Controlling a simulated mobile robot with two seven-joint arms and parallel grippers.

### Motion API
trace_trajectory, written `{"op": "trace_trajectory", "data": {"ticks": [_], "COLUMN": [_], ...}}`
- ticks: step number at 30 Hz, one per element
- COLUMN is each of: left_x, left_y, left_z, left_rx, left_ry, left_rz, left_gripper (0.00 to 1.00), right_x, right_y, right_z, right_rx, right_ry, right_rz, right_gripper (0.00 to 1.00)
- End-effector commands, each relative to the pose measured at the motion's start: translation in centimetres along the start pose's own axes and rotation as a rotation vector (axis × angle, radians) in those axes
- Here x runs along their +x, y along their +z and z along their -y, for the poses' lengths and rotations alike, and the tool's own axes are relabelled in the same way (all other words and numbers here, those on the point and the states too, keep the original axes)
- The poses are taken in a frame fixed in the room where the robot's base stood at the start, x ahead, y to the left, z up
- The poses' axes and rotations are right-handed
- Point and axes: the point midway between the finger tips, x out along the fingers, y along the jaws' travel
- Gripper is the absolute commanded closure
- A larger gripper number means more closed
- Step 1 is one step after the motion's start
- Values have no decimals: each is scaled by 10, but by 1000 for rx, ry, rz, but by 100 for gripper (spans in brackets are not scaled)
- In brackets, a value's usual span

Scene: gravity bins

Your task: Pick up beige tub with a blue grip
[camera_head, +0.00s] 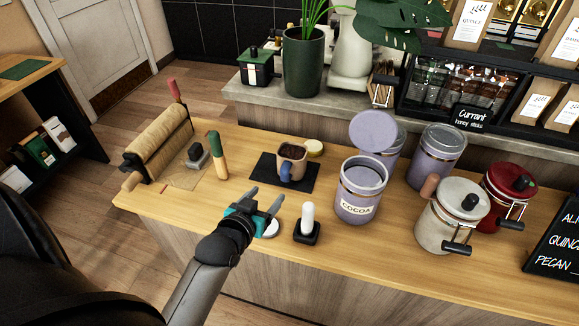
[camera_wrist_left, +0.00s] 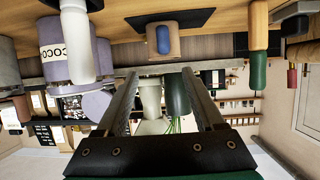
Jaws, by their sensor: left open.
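The beige tub with a blue grip (camera_head: 296,152) stands upright on a dark mat (camera_head: 265,176) on the wooden counter. It has dark contents, and its blue grip faces the near side. In the left wrist view, which is upside down, the tub (camera_wrist_left: 160,30) and its blue grip show at the top centre. My left gripper (camera_head: 266,195) is open and empty, with its fingers pointing toward the tub from the near side. The fingers are apart from the tub. They also show in the left wrist view (camera_wrist_left: 160,75). My right gripper is not in view.
A white-topped tool on a black base (camera_head: 307,232) stands close right of my left gripper. The lilac cocoa canister (camera_head: 352,190) is right of the mat. A green-handled brush (camera_head: 219,160) and a paper roll (camera_head: 160,143) are left. A small yellowish lid (camera_head: 315,148) lies behind the tub.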

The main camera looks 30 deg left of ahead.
Motion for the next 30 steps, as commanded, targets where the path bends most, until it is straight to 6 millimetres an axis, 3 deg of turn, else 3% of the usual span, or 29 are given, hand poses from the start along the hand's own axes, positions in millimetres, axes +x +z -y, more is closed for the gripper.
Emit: {"op": "trace_trajectory", "data": {"ticks": [5,18,30], "left_x": [18,89,120], "left_y": [-2,-1,2], "left_z": [3,4,6], "left_rx": [-5,-4,-5], "left_ry": [-8,-7,-7], "left_rz": [-19,-15,-15], "left_gripper": [30,30,30], "right_x": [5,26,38], "right_y": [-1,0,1], "right_z": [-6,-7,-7], "right_rx": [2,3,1], "right_ry": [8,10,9], "right_rz": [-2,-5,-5], "right_gripper": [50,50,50]}}
